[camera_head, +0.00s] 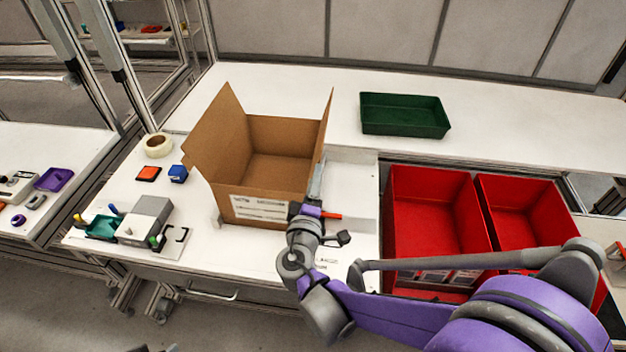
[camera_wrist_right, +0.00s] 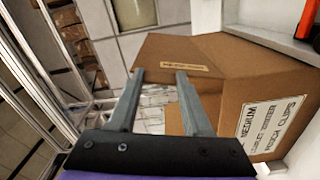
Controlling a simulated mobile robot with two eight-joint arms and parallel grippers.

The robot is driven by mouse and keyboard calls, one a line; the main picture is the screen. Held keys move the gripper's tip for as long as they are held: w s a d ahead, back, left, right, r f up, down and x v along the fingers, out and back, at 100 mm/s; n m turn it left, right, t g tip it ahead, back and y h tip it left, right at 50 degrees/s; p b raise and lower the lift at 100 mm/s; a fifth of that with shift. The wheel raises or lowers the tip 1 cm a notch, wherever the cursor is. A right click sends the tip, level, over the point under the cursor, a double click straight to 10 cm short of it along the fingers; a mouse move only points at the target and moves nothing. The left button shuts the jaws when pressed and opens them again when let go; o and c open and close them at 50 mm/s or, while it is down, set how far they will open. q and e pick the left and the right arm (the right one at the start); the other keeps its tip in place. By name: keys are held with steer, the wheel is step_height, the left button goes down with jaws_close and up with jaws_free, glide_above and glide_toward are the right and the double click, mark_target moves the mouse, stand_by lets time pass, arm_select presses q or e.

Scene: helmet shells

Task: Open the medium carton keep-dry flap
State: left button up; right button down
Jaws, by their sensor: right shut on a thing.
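The medium carton (camera_head: 258,209) is a brown open-topped box on the white table. Its left flap (camera_head: 212,135) leans outward, and a narrow flap (camera_head: 326,120) stands up at its right side. My right gripper (camera_head: 317,178) is at the carton's right side, its fingers reaching up along it. In the right wrist view the fingers (camera_wrist_right: 159,76) stand a little apart, with a flap bearing a small label (camera_wrist_right: 185,67) at their tips. The gripper is shut on this flap; the label is too small to read surely. The "MEDIUM" label (camera_wrist_right: 268,128) shows on the carton's side. My left gripper is not in view.
Two red bins (camera_head: 432,215) stand right of the carton, under my right arm. A green tray (camera_head: 404,116) lies behind.

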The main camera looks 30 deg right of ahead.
steer(key=shift+c, duration=1.6)
jaws_free()
steer(key=v, duration=1.1)
steer(key=shift+b, duration=0.3)
steer(key=shift+w, duration=0.1)
